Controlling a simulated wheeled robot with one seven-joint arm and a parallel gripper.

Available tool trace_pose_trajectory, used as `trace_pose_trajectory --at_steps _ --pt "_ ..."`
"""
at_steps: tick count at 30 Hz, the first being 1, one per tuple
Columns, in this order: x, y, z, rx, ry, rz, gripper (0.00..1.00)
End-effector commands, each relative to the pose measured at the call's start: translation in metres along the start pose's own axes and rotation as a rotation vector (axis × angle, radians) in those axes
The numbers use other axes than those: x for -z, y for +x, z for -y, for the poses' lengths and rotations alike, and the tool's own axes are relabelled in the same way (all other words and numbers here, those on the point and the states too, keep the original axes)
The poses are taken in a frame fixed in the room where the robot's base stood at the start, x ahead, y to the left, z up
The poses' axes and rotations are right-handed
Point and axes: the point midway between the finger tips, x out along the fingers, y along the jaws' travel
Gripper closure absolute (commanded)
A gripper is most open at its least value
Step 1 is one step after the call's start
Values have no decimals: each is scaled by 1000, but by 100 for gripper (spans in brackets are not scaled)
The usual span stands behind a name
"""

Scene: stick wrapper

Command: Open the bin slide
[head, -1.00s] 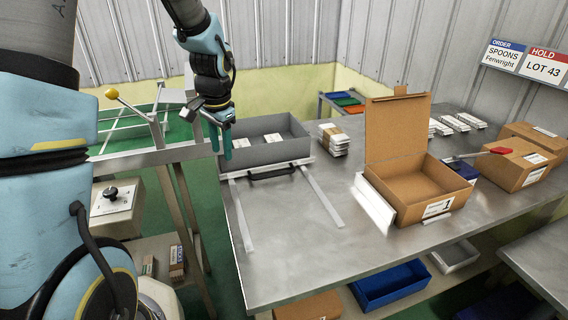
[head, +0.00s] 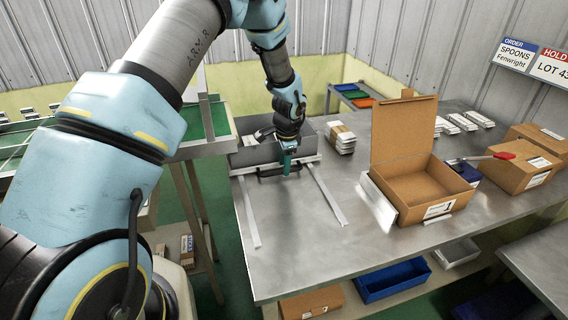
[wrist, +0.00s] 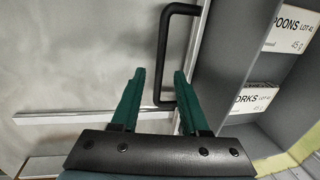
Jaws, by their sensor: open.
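The bin slide is a grey open-topped bin (head: 247,158) at the back left of the steel table, partly hidden by my arm. A black handle (head: 266,171) is on its front, above two pale rails (head: 325,195) that run toward the table's front. My gripper (head: 287,167) is open at the handle, pointing down. In the wrist view the black handle bar (wrist: 165,55) lies between the two green fingertips (wrist: 160,73) in the picture, with its near end between the fingers. I cannot tell the depth. The bin wall (wrist: 215,60) is to the right, with labelled spoon and fork packs inside.
An open cardboard box (head: 410,185) stands on the table to the right. A stack of white packs (head: 341,139) stands just right of the bin. The tabletop (head: 300,230) over and in front of the rails is clear.

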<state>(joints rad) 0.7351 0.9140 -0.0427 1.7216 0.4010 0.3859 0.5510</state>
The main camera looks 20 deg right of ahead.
Motion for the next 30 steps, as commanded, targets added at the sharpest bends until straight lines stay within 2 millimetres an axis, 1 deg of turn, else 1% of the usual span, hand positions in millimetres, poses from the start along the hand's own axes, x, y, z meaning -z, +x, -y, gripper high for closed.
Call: trace_pose_trajectory --at_steps 3,6,14,26,30 --pt "0 9 0 0 0 0 55" --pt "0 13 0 0 0 0 55" --pt "0 15 0 1 0 -1 55" --pt "0 15 0 0 -1 0 99" --pt "0 14 0 0 -1 0 100"
